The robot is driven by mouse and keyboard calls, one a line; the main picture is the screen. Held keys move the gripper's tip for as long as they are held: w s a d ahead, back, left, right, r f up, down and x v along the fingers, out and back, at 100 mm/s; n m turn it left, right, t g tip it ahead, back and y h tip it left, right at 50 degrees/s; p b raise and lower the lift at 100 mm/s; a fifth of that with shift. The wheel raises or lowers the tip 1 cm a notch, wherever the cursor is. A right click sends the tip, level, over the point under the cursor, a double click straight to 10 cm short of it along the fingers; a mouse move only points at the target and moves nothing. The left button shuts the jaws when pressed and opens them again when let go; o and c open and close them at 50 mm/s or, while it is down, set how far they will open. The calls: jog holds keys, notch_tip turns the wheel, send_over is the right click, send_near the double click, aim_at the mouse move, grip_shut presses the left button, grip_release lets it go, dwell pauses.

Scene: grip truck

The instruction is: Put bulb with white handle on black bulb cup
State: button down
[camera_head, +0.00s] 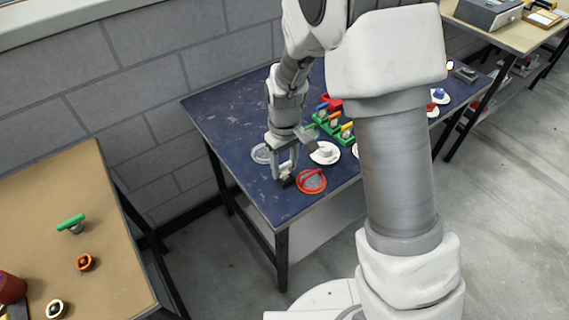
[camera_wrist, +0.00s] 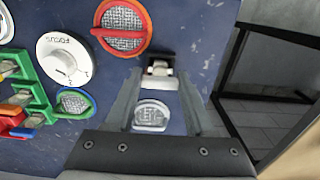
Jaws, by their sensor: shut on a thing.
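My gripper (camera_head: 285,177) reaches down over the front left of the blue table. In the wrist view its fingers (camera_wrist: 160,88) close on a small piece with a pale bar and dark parts (camera_wrist: 160,72), apparently the white-handled bulb. In the head view this piece (camera_head: 288,182) is tiny and dark at the fingertips, beside a red-ringed mesh disc (camera_head: 312,181). I cannot tell whether it touches the table. I cannot pick out a black bulb cup for sure. On the brown table are an orange cup (camera_head: 85,263) and a pale-rimmed cup with a dark middle (camera_head: 55,309).
A white-ringed mesh disc (camera_wrist: 151,116) lies below my fingers. A white dial (camera_wrist: 64,60) and a green rack (camera_wrist: 30,95) stand close by. A green-handled bulb (camera_head: 71,223) stands on the brown table (camera_head: 120,200). A floor gap separates the two tables.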

aim_at(285, 165)
jog(key=shift+f, duration=0.2)
grip_release()
dwell(0.5)
jog(key=shift+r+p, duration=2.55)
jog(key=shift+r, duration=1.25)
